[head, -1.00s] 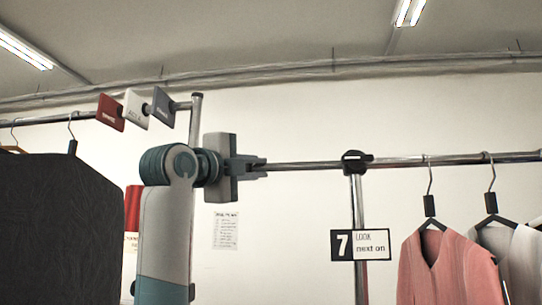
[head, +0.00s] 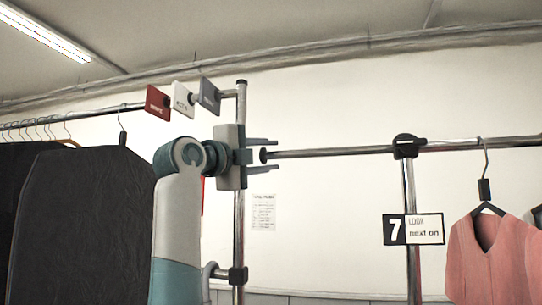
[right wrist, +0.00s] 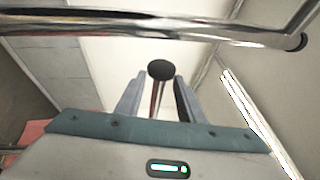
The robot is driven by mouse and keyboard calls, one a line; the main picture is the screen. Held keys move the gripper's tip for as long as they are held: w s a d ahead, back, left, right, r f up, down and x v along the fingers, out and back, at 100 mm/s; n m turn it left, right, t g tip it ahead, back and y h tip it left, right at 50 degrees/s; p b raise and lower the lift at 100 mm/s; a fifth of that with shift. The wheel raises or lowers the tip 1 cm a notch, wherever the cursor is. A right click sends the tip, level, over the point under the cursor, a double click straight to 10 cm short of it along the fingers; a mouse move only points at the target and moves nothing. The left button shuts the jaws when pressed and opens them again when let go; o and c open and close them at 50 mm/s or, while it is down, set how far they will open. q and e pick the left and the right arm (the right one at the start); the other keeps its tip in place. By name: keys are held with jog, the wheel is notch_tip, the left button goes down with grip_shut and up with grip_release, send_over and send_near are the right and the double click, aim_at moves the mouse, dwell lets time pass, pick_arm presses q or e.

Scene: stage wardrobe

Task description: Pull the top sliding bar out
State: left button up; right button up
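The top sliding bar (head: 330,152) is a chrome tube running left from a black clamp (head: 408,146) on an upright post. Its black end cap (head: 264,155) stands free at its left end. My right gripper (head: 263,155) is open, its fingers above and below the bar's end, near the fingertips. In the right wrist view the black cap (right wrist: 160,70) sits between the spread tips of the gripper (right wrist: 157,82), with a gap on both sides. My left gripper is not in view.
A post (head: 239,200) stands just behind my right gripper. Red, white and grey tags (head: 183,99) hang above it. Dark garments (head: 80,220) hang at left, a pink jacket (head: 487,255) at right. A "7" sign (head: 414,229) is below the clamp.

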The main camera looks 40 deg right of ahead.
jog(key=shift+w+a+f, duration=0.1)
jog(key=shift+w+a, duration=0.1)
jog(key=shift+w, duration=0.1)
jog(key=shift+s, duration=0.2)
jog(key=shift+s+a+f+b, duration=0.15)
jog(key=shift+a+b, duration=0.05)
jog(key=shift+b, duration=0.1)
jog(key=b+v, duration=0.6)
jog(key=v, duration=1)
jog(key=shift+w+a, duration=0.2)
jog(key=shift+a, duration=0.3)
jog(key=shift+f, duration=0.1)
